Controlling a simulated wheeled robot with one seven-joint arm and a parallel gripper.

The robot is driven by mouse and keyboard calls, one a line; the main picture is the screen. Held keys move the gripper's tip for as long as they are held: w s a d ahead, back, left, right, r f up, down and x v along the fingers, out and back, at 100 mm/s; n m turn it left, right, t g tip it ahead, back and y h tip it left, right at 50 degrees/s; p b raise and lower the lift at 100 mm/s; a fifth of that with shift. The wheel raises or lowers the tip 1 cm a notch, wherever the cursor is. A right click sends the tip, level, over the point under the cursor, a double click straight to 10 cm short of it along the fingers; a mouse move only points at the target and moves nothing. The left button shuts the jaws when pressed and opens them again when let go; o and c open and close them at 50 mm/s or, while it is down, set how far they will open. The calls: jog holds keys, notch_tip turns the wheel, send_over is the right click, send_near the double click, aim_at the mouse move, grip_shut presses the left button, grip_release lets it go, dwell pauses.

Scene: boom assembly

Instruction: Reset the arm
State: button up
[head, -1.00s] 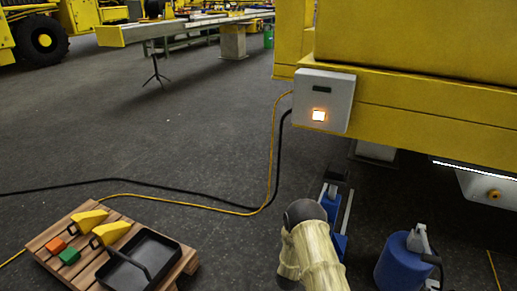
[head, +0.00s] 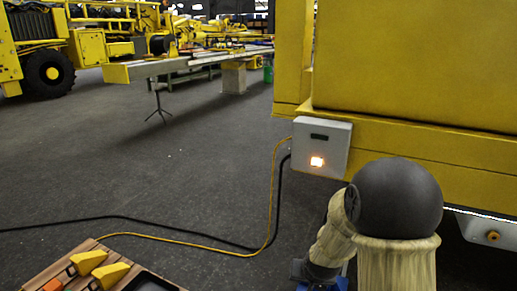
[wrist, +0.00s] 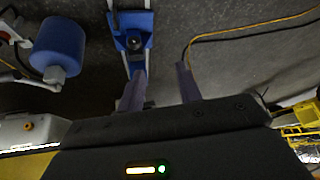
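My gripper (wrist: 160,84) shows in the wrist view with its two fingers apart and bare floor between them. It is open and empty. In the head view, my arm stands folded at the lower right, with a dark round joint and pale covered links. My gripper's fingers are hidden there.
A yellow structure with a grey control box (head: 321,147) and lit button is close behind my arm. A wooden pallet (head: 62,262) with yellow pieces is lower left. A blue floor tool (wrist: 132,38) and blue cylinder (wrist: 58,48) lie near the gripper. Cables cross the floor.

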jog(key=s+d+r+n+g+p, duration=0.1)
jog(key=s+r+g, duration=0.1)
jog(key=s+r, duration=0.45)
jog(key=s+d+r+n+g+p, duration=0.1)
jog(key=s+r, duration=0.2)
jog(key=s, duration=0.7)
jog(key=w+p+v, duration=0.3)
jog(key=p+v, duration=0.9)
jog(key=w+r+p+v, duration=0.1)
jog(key=w+p+v, duration=0.1)
jog(key=p+v, duration=1)
jog(key=w+r+p+v, duration=0.1)
jog(key=w+p+v, duration=0.2)
jog(key=p+v, duration=0.9)
jog(key=shift+w+a+p, duration=0.45)
jog(key=shift+w+p, duration=0.05)
jog(key=shift+p, duration=0.6)
jog(key=shift+r, duration=0.15)
